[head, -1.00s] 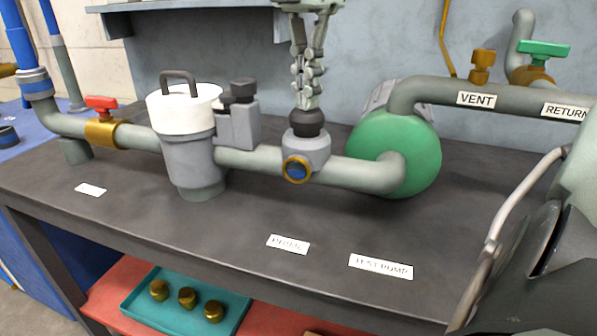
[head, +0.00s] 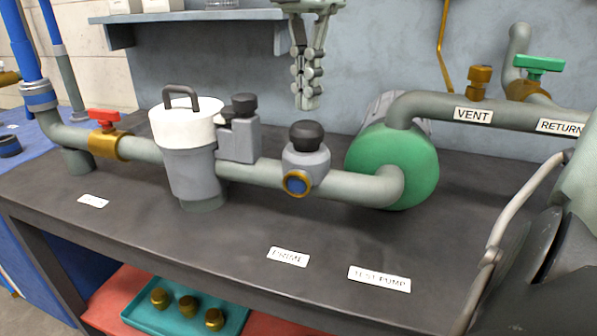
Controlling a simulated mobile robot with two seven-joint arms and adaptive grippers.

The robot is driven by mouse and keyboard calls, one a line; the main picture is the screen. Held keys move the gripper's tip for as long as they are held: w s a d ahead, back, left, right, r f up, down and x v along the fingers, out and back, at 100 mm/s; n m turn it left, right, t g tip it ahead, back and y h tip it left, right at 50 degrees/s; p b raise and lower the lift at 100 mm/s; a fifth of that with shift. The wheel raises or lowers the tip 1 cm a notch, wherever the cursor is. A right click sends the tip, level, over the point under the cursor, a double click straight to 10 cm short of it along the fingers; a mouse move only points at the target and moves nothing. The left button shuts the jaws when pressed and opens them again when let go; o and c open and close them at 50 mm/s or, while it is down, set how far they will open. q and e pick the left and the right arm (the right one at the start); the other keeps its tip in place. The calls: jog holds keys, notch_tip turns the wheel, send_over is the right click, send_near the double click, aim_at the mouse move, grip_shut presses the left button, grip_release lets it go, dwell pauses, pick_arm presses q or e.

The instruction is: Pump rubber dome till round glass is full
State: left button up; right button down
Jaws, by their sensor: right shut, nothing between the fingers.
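The black rubber dome (head: 307,135) sits on top of a grey fitting in the pipe line. It stands raised and rounded. The round glass (head: 297,183) is on the front of the same fitting, in a brass ring. Its face looks dark blue; it is too small to tell the liquid level surely. My right gripper (head: 307,104) comes down from the top with its fingers shut and empty. Its tips are a little above the dome, apart from it. My left gripper is not in view.
Left of the dome stands a white-lidded strainer (head: 187,125) with a handle. A green pump (head: 420,165) is to the right. A red-handled valve (head: 104,117) is at the left, a green-handled one (head: 538,66) at the right. The bench front (head: 200,240) is mostly clear.

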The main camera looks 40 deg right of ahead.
aim_at(307, 123)
jog(key=shift+f, duration=0.15)
dwell(0.5)
jog(key=shift+f+b, duration=1.5)
jog(key=shift+f, duration=0.15)
jog(key=shift+r, duration=0.2)
jog(key=shift+r+p, duration=1.25)
jog(key=shift+r, duration=0.3)
notch_tip(307, 123, up, 7)
jog(key=p, duration=0.4)
jog(key=shift+p, duration=0.4)
